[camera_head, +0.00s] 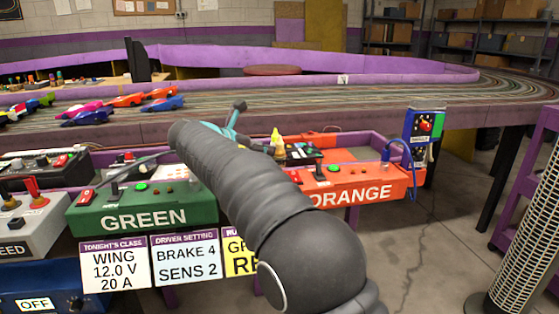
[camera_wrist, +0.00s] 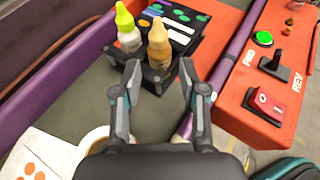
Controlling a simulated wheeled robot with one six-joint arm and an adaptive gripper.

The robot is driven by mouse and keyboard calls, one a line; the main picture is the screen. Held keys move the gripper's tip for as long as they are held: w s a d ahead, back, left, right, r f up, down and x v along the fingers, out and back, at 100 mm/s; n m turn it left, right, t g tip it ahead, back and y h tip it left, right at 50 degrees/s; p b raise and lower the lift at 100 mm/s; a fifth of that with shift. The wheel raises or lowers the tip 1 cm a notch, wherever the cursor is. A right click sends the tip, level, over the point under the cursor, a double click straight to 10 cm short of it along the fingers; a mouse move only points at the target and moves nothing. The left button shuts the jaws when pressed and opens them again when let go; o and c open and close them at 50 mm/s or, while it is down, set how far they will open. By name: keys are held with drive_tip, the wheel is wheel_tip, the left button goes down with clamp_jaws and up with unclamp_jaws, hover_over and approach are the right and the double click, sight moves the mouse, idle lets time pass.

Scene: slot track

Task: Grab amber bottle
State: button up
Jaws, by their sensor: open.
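In the wrist view the amber bottle (camera_wrist: 158,48) stands upright at the near side of a black caddy, its tapered tip up. A pale bottle with a yellow-green tip (camera_wrist: 126,30) stands just left of it. My gripper (camera_wrist: 161,78) is open and empty, its two fingers short of the amber bottle and pointing towards it, one to each side. In the head view my grey sleeved arm hides most of the gripper. A small yellowish bottle top (camera_head: 275,138) shows beyond the arm; I cannot tell which bottle it is.
The orange control box (camera_wrist: 265,75) with its red switch and lever is close on the right. A purple rail (camera_wrist: 62,68) runs along the left. A white cup rim (camera_wrist: 93,140) and a dotted card (camera_wrist: 40,158) lie near the gripper. The green control box (camera_head: 143,208) is left of my arm.

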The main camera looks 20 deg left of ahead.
sight(279, 150)
drive_tip(key=shift+b+x, duration=0.55)
drive_tip(key=shift+x, duration=3.4)
drive_tip(key=shift+r, duration=0.1)
clamp_jaws()
drive_tip(key=shift+r, duration=0.1)
